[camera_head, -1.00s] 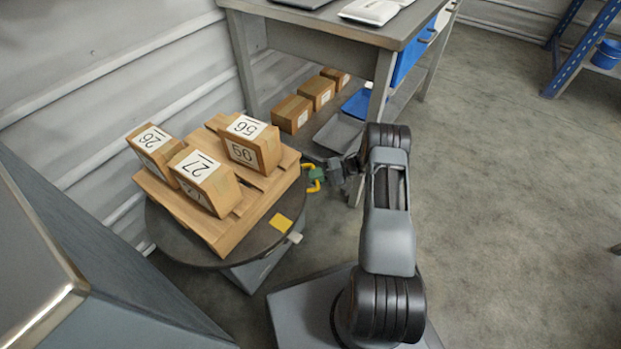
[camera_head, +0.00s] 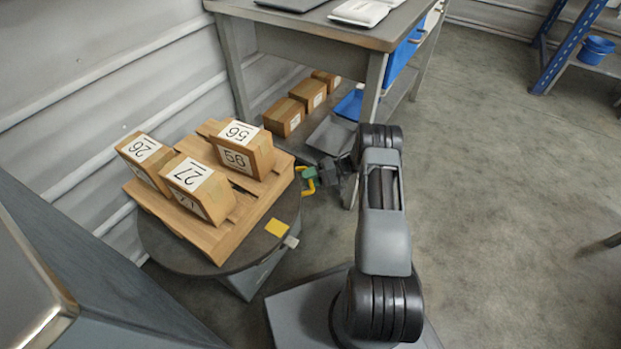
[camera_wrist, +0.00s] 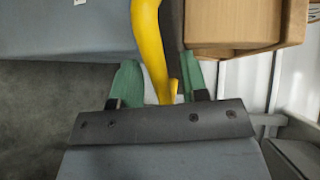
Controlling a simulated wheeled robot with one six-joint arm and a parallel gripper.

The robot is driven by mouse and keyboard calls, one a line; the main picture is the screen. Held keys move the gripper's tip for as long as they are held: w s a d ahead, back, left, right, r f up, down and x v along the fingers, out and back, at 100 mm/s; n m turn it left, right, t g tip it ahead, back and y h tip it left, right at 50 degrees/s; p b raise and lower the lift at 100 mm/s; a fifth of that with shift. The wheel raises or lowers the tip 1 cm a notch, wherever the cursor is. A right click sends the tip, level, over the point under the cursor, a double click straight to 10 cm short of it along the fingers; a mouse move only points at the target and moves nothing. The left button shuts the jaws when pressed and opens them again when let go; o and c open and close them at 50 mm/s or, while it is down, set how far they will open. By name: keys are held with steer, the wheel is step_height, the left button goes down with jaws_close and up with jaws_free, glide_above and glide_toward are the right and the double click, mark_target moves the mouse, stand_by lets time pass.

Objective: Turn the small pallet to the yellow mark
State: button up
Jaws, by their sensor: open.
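A wooden pallet (camera_head: 238,233) lies on a round dark turntable (camera_head: 180,257) in the head view, bearing three numbered cartons. A yellow mark (camera_head: 277,228) is on the turntable's near right rim, beside a small pale tab (camera_head: 291,242). A yellow handle (camera_head: 307,191) stands out from the turntable's right side. My gripper (camera_head: 310,174), with green fingers, is at this handle. In the wrist view, my gripper (camera_wrist: 157,76) is open, and the yellow handle (camera_wrist: 150,40) runs between its two fingers. The head view does not show clearly whether they touch it.
A grey workbench (camera_head: 300,28) stands behind, with small cartons (camera_head: 284,117) and a blue bin (camera_head: 349,104) on its lower shelf. A corrugated wall (camera_head: 80,90) is close on the left. The floor (camera_head: 500,200) to the right is mostly clear.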

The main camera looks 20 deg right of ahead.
steer(key=p+v, duration=0.1)
steer(key=v, duration=0.6)
steer(key=shift+d+p, duration=0.2)
steer(key=shift+p, duration=0.2)
steer(key=shift+s+r, duration=0.1)
